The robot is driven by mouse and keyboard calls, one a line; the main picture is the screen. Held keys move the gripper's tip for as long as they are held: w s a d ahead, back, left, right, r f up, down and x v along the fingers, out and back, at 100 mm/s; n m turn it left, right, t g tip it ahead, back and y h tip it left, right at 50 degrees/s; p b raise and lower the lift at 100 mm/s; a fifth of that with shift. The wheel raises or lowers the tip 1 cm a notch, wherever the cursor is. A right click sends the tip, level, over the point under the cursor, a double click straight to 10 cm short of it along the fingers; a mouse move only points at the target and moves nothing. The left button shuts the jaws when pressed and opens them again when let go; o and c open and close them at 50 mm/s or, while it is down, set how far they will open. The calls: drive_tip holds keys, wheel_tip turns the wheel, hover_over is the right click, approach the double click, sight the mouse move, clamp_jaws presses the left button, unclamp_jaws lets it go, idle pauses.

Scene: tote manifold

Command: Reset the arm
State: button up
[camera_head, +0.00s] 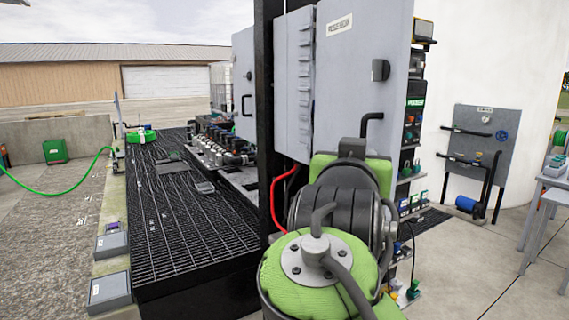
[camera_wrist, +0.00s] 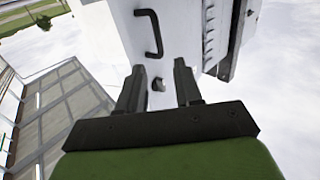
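My gripper (camera_wrist: 158,88) shows in the wrist view with its two dark fingers apart and nothing between them. Beyond the fingers is a pale cabinet panel with a black handle (camera_wrist: 149,33) and a small grey knob (camera_wrist: 158,84). I cannot tell how far the fingertips are from the panel. In the head view my green and black arm fills the lower middle, in front of the grey cabinet (camera_head: 350,75). My gripper is hidden there.
A black grated platform (camera_head: 185,215) with a row of valves (camera_head: 220,140) lies left of the cabinet. A dark post (camera_head: 268,120) stands close to my arm. A wall panel with pipes (camera_head: 485,140) and a grey table (camera_head: 550,195) are at the right. Concrete floor (camera_head: 470,260) there is clear.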

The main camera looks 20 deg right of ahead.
drive_tip(key=s+a+f+n+g+y+p, duration=0.1)
drive_tip(key=s+a+f+n+g+y, duration=0.1)
drive_tip(key=s+f, duration=0.4)
drive_tip(key=s+a+f+n+g+y+p, duration=0.1)
drive_tip(key=s+a+f+g+y, duration=0.3)
drive_tip(key=f, duration=0.8)
drive_tip(key=s+a+f+n+g+y+p, duration=0.2)
drive_tip(key=s+a+f+n+g+y, duration=0.1)
drive_tip(key=s+f, duration=0.5)
wheel_tip(320, 180, down, 2)
drive_tip(key=shift+s+a+n+y, duration=0.35)
drive_tip(key=shift+n+y, duration=0.25)
drive_tip(key=shift+y, duration=0.2)
drive_tip(key=shift+c, duration=0.4)
